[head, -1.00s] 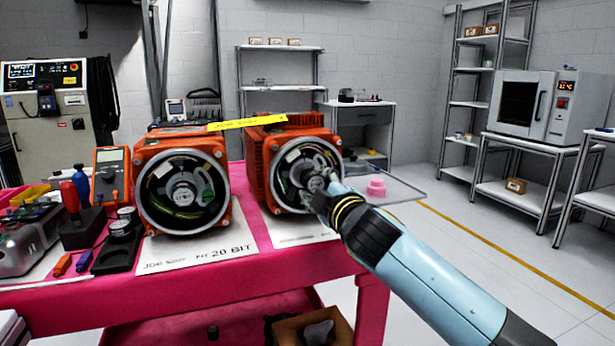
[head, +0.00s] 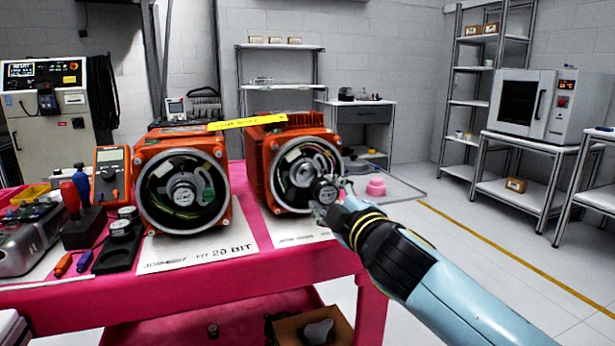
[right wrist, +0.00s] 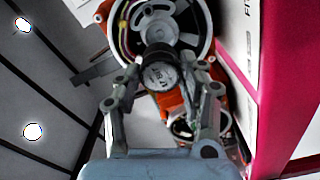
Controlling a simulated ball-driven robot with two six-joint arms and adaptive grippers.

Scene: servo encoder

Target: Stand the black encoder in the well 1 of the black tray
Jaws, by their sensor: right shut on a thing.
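My right gripper (head: 334,196) is shut on the black encoder (head: 325,190), in front of the right orange motor (head: 299,174). The encoder is a short dark cylinder with a pale printed face. In the right wrist view the encoder (right wrist: 160,76) sits between the fingers of my gripper (right wrist: 160,86), with the motor's open round end behind it. The black tray (head: 112,260) lies on the bench at left, in front of the left motor. Round pieces with pale tops stand at its back; its front part looks empty. Well numbers cannot be read. My left gripper is not in view.
The left orange motor (head: 182,192) stands between the tray and my right gripper. A pink round piece (head: 376,187) lies on a clear plate at right.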

